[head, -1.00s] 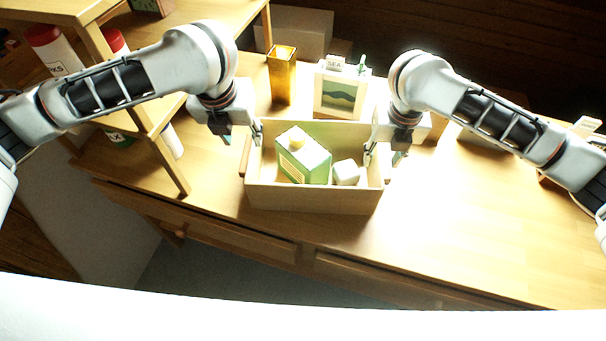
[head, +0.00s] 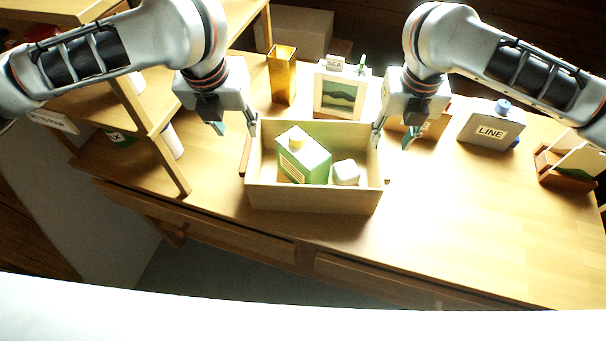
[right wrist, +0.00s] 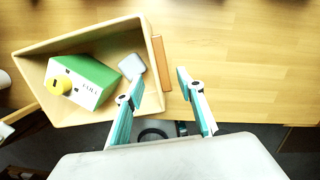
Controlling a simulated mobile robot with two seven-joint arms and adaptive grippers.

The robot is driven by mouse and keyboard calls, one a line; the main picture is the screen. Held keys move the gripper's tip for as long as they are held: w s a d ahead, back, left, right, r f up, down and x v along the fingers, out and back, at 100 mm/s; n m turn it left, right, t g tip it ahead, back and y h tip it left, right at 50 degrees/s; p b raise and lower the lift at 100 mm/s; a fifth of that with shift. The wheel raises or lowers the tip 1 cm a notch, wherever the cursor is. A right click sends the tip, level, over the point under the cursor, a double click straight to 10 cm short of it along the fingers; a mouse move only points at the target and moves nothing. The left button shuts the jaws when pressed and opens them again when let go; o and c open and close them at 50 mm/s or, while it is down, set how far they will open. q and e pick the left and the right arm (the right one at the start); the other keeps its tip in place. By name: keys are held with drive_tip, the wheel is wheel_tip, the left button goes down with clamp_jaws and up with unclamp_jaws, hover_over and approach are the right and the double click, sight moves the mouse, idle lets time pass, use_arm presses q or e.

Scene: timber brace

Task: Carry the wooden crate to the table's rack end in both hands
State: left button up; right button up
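The wooden crate (head: 315,200) sits on the table. It holds a green and white carton with a yellow cap (head: 305,158) and a small white block (head: 346,172). My left gripper (head: 237,126) is open and empty by the crate's left wall, near the left handle strip (head: 246,155). My right gripper (head: 392,137) is open and empty by the right wall.
A wooden rack (head: 160,150) stands at the left. Behind the crate are an amber vase (head: 282,75) and a framed picture (head: 340,95). A grey container labelled LINE (head: 490,128) and a wooden holder (head: 565,170) stand at the right. The table front right is clear.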

drive_tip(key=shift+s+r, duration=0.15)
drive_tip(key=shift+r, duration=0.75)
drive_tip(key=shift+s+r, duration=0.1)
drive_tip(key=shift+r, duration=0.8)
